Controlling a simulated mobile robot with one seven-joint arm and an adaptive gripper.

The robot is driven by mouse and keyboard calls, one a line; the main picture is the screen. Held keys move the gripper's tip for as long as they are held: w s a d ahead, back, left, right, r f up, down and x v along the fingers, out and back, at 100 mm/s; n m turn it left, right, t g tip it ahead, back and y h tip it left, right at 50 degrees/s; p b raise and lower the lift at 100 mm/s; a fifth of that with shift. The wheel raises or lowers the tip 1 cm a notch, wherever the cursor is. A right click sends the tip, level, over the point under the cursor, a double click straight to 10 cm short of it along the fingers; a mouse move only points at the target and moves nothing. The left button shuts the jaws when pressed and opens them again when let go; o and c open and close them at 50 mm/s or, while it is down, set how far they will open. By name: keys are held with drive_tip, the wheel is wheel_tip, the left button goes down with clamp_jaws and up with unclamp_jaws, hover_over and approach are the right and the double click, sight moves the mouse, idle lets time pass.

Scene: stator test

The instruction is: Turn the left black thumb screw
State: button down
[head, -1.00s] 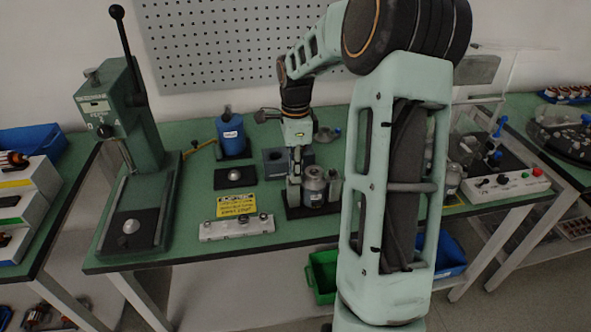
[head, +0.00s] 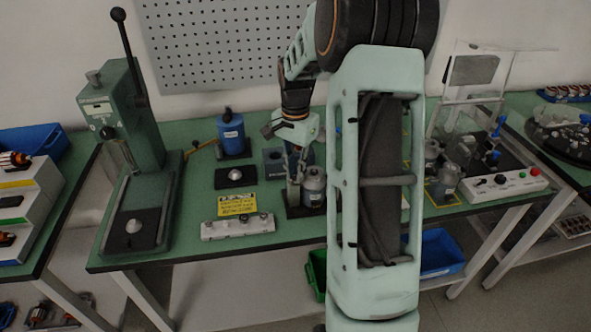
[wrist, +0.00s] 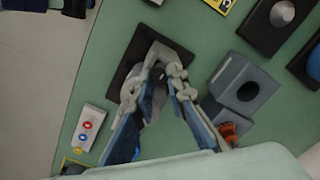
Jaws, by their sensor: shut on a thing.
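A test fixture with a black base plate (head: 296,212) stands on the green bench, holding a grey metal cylinder (head: 313,188). The base plate also shows in the wrist view (wrist: 131,52), with the cylinder (wrist: 150,108) partly behind my fingers. My gripper (head: 293,186) points down at the left side of the cylinder. In the wrist view my gripper's fingertips (wrist: 163,76) are close together over the fixture. The left black thumb screw is hidden at the fingertips, where my gripper is shut on it. My forearm hides the fixture's right side.
A grey block with a round hole (head: 275,162) stands just behind the fixture. A pale bar (head: 238,227) and a yellow sign (head: 236,204) lie left of it. A green lever press (head: 124,135) stands farther left, a control box (head: 504,186) to the right.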

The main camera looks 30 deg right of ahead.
drive_tip(key=shift+n, duration=0.3)
idle(0.4)
drive_tip(key=c, duration=1.9)
unclamp_jaws()
